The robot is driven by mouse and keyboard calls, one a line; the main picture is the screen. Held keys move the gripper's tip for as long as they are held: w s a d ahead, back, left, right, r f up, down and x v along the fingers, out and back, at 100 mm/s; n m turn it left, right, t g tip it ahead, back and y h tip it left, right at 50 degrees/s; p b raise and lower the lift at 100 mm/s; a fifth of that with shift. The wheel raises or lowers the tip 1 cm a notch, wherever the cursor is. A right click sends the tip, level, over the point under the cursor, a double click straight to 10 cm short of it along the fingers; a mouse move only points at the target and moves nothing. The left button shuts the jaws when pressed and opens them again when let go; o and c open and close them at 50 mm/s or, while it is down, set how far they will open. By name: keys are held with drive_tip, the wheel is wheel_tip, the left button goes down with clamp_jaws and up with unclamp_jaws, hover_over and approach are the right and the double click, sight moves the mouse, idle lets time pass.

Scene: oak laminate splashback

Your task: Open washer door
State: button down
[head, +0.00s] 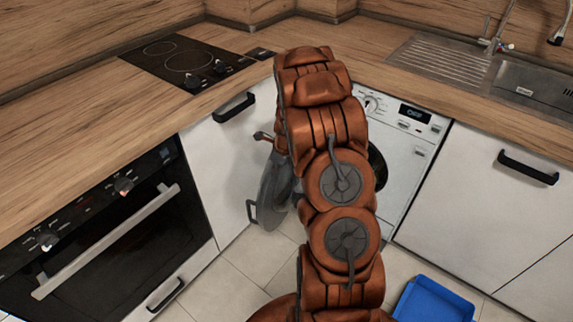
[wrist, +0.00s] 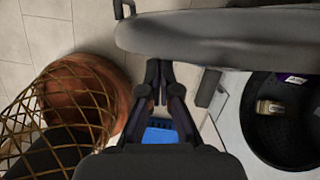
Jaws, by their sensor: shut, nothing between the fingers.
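The washer (head: 408,150) is white and stands in the corner under the worktop, partly hidden by my arm. Its round grey door (head: 270,190) stands swung wide open to the left, with its handle (head: 251,211) at the outer edge. In the wrist view the door (wrist: 225,35) spans the top, edge-on, and the open dark drum (wrist: 285,125) is at the right. My gripper (wrist: 159,66) is shut and empty, its tips close below the door's edge in the picture; I cannot tell whether they touch. In the head view my arm hides the gripper.
A blue crate (head: 435,302) lies on the floor at the lower right. A gold lattice basket (wrist: 72,105) fills the left of the wrist view. An oven (head: 100,235) is at the left, a white cabinet (head: 510,185) at the right. The drum holds small items (wrist: 270,107).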

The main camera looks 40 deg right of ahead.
drive_tip(key=shift+m, duration=0.3)
drive_tip(key=shift+w+a+p, duration=0.4)
drive_tip(key=shift+w+p, duration=0.2)
drive_tip(key=shift+w, duration=0.3)
drive_tip(key=shift+w+a+p, duration=0.45)
drive_tip(key=shift+w+p, duration=0.1)
drive_tip(key=shift+w, duration=0.3)
drive_tip(key=shift+w+a+p, duration=0.4)
drive_tip(key=shift+w+p, duration=0.2)
drive_tip(key=shift+w, duration=0.3)
